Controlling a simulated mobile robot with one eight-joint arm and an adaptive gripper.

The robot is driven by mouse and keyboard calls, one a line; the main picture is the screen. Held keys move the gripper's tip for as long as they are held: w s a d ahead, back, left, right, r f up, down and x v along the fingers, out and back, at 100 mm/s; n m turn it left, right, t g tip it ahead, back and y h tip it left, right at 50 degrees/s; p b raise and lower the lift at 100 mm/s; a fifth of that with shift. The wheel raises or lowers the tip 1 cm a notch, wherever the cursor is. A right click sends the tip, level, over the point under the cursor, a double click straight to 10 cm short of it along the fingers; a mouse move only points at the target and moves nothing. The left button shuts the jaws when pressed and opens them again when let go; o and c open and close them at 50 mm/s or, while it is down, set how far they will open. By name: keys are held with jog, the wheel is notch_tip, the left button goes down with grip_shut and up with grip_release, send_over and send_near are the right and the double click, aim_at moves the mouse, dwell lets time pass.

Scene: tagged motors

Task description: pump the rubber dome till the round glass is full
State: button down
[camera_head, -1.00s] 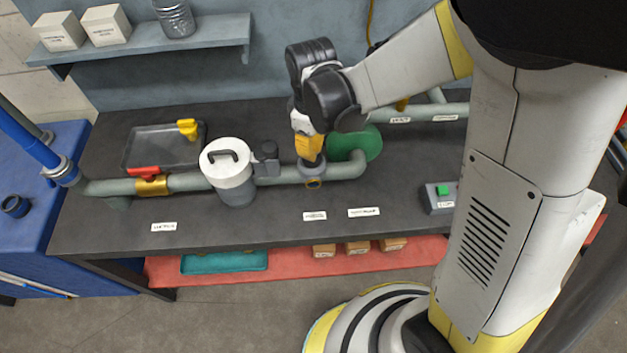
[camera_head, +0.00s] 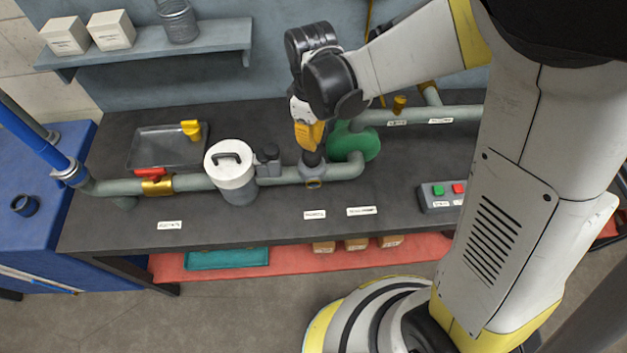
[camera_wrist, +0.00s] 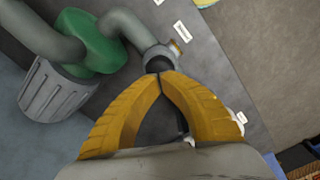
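The dark rubber dome (camera_head: 312,159) sits on a pump fitting in the grey-green pipe on the bench. It also shows in the wrist view (camera_wrist: 158,63), just beyond my fingertips. My gripper (camera_head: 312,149) is over it, pointing down, with its yellow fingers together at the tips and nothing seen between them. In the wrist view the closed fingertips (camera_wrist: 161,76) are at the dome's edge; I cannot tell whether they touch. The small round glass (camera_head: 314,184), brass-rimmed, is on the fitting's front. It also shows in the wrist view (camera_wrist: 178,47); its fill level is too small to read.
A white-lidded strainer pot (camera_head: 231,172) and a brass valve with red handle (camera_head: 150,172) are on the pipe to the left. A green motor (camera_head: 355,143) is behind right. A button box (camera_head: 441,196) is at right. The bench front is mostly clear.

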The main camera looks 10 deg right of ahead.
aim_at(312, 153)
jog(key=shift+f, duration=0.15)
jog(key=shift+f+b, duration=1.65)
jog(key=shift+f, duration=0.05)
jog(key=shift+f, duration=0.15)
jog(key=shift+f+b, duration=0.45)
jog(key=shift+b, duration=0.1)
dwell(0.4)
notch_tip(312, 153, up, 5)
jog(key=p, duration=0.3)
jog(key=shift+p, duration=0.35)
jog(key=shift+f, duration=0.2)
